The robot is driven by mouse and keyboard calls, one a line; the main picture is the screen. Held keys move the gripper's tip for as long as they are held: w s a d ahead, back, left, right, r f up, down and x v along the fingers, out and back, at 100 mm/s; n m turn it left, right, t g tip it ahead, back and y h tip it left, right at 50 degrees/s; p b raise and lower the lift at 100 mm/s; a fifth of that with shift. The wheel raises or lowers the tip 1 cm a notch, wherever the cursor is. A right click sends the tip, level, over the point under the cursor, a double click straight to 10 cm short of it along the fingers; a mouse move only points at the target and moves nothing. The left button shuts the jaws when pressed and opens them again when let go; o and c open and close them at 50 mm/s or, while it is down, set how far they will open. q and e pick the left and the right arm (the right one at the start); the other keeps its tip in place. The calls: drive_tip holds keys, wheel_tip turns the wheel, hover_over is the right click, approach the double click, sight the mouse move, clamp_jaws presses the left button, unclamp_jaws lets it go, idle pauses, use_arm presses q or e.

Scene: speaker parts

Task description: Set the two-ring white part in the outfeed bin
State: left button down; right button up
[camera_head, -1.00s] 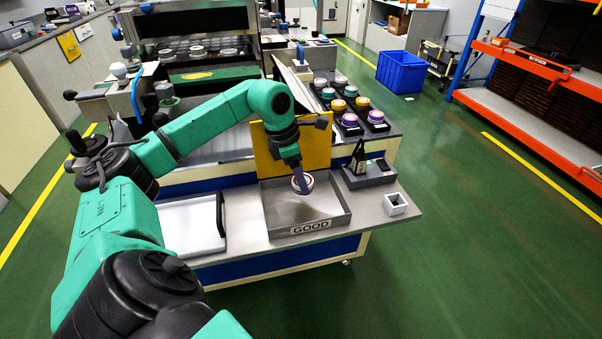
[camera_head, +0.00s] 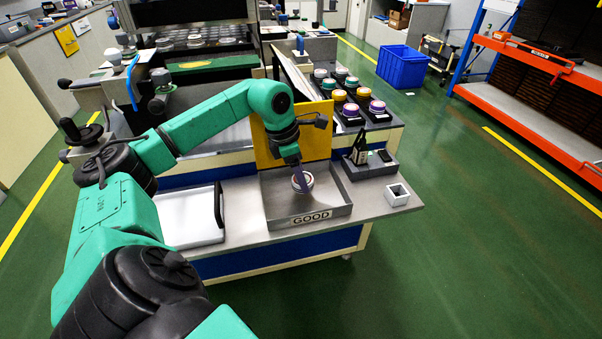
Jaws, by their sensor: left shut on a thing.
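The white part (camera_head: 306,183) is a small round piece with dark rings on it. It is inside the outline of the grey metal tray labelled GOOD (camera_head: 334,212), over its middle; I cannot tell whether it touches the tray floor. My left gripper (camera_head: 301,181) reaches down from above and is shut on the white part, partly covering it. My right gripper is not in view.
A yellow panel (camera_head: 266,147) stands behind the tray. A white tray (camera_head: 188,222) lies left. Coloured round parts (camera_head: 350,110) sit in a rack behind.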

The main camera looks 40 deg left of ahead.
use_arm(q)
drive_tip(key=shift+f+b, duration=1.25)
drive_tip(key=shift+f, duration=0.5)
unclamp_jaws()
drive_tip(key=p+v, duration=0.2)
drive_tip(key=v, duration=1.2)
drive_tip(key=shift+r, duration=0.3)
drive_tip(key=shift+s, duration=0.1)
